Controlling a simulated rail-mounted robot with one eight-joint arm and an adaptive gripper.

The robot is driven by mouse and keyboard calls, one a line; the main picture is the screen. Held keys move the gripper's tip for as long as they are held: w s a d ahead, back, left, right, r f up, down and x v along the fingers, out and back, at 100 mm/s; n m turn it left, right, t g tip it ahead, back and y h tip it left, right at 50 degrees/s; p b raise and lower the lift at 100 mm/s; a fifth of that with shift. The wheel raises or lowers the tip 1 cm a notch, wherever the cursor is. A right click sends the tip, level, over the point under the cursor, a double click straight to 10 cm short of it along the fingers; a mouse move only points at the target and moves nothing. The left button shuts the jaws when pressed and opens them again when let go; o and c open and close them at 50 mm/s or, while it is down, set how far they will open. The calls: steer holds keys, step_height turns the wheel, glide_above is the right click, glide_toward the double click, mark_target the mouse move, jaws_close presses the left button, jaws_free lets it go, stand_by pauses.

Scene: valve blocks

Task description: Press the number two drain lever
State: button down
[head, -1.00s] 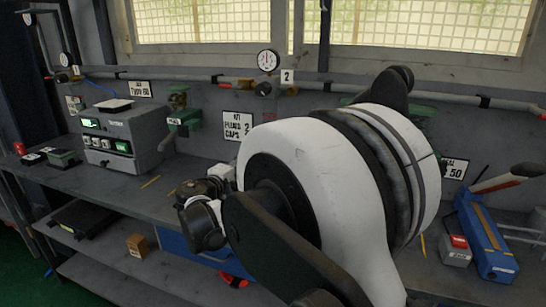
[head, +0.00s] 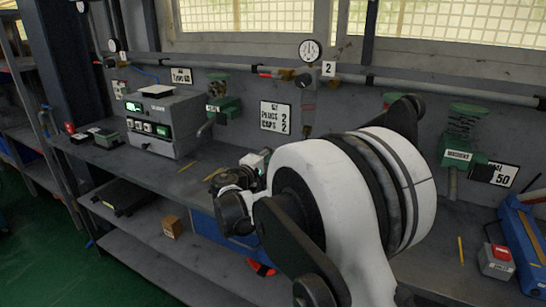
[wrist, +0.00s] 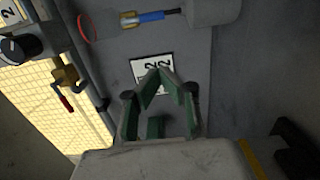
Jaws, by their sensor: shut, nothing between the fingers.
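The number two tag (head: 328,69) is on the wall pipe beside a round gauge (head: 309,50). Left of it, a brass valve (head: 286,75) carries a red lever (head: 265,72). In the wrist view the tag (wrist: 8,12) is at the top left, with the brass valve (wrist: 64,78) and red lever (wrist: 66,103) below it, left of my gripper. My gripper (wrist: 159,71) is shut and empty, its green fingers in front of the plugs and caps sign (wrist: 152,75). It is apart from the lever. In the head view my arm mostly hides the gripper.
A grey control box (head: 165,122) stands on the bench, left. Green valve units (head: 225,108) are on the wall. A blue-handled part (wrist: 150,16) is near the top of the wrist view. A blue toolbox (head: 525,235) and red-button box (head: 496,260) lie right.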

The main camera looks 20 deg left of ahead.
steer(key=w+d, duration=0.4)
steer(key=w, duration=0.3)
steer(key=shift+d, duration=0.35)
steer(key=shift+w, duration=0.1)
